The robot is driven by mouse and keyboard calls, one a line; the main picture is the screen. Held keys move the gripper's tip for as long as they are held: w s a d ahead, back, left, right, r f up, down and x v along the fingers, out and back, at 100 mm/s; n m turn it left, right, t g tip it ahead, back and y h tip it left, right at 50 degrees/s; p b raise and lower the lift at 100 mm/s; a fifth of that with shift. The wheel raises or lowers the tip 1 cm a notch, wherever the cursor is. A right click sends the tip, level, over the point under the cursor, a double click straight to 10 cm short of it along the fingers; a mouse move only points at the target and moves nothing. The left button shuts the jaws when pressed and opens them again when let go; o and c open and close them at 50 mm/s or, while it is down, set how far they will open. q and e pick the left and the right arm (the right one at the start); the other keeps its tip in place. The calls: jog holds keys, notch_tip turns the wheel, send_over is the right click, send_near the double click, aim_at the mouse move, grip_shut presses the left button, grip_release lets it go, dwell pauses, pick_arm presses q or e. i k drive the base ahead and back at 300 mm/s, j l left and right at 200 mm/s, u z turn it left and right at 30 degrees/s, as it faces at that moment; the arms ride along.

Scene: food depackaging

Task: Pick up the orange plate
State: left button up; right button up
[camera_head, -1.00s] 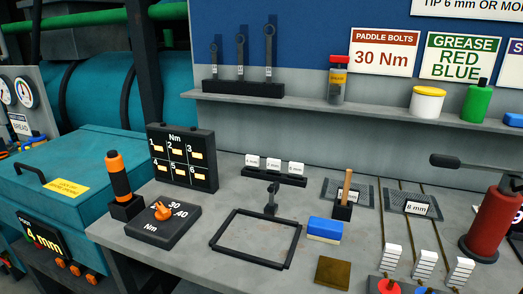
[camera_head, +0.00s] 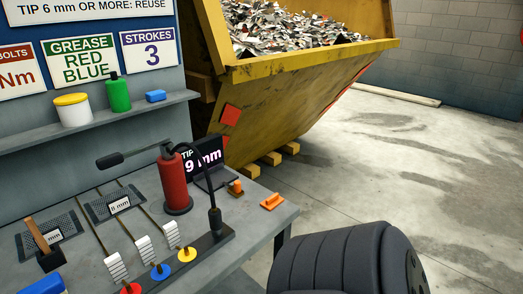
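A small flat orange plate (camera_head: 272,202) with a raised ridge on top lies near the right end of the grey workbench (camera_head: 236,214), close to the edge. It lies to the right of the red cylinder pump and a small orange knob-like piece (camera_head: 236,187), apart from both. Neither my left nor my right gripper shows in the head view.
The red cylinder (camera_head: 174,182) with a black lever and hose, and a dark "TIP 9 mm" display (camera_head: 207,156), stand left of the plate. A yellow skip (camera_head: 290,95) stands behind the bench. A dark ribbed rounded shape, unclear whether mine, fills the lower right.

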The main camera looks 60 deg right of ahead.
aim_at(271, 203)
jog(key=z, duration=2.15)
jog(key=l+u, duration=0.1)
jog(key=l, duration=0.3)
jog(key=k+l+u, duration=0.1)
jog(key=l, duration=0.3)
jog(key=k+l+u, duration=0.1)
jog(key=l, duration=0.3)
